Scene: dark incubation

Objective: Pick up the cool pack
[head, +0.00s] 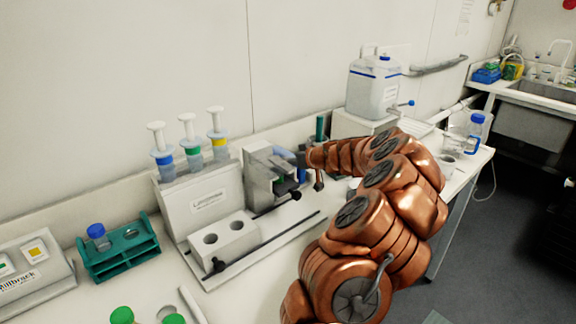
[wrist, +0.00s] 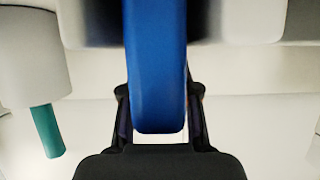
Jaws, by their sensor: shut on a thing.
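The cool pack is a blue slab (wrist: 157,65) that fills the middle of the wrist view. The dark fingers of my gripper (wrist: 159,95) stand on either side of it, shut on it. In the head view, a blue part of the pack (head: 282,154) shows at the grey holder (head: 258,168) on the bench, with my gripper (head: 301,160) at its right. The pack's far end is out of sight in the wrist view, so I cannot tell whether it still touches the holder.
A white rack (head: 197,200) with several plungers stands left of the holder. A green tube rack (head: 118,257) is further left. A white jug (head: 373,85) stands behind my arm. A blue-capped bottle (head: 474,130) is near the bench's right end. A sink (head: 545,92) is beyond.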

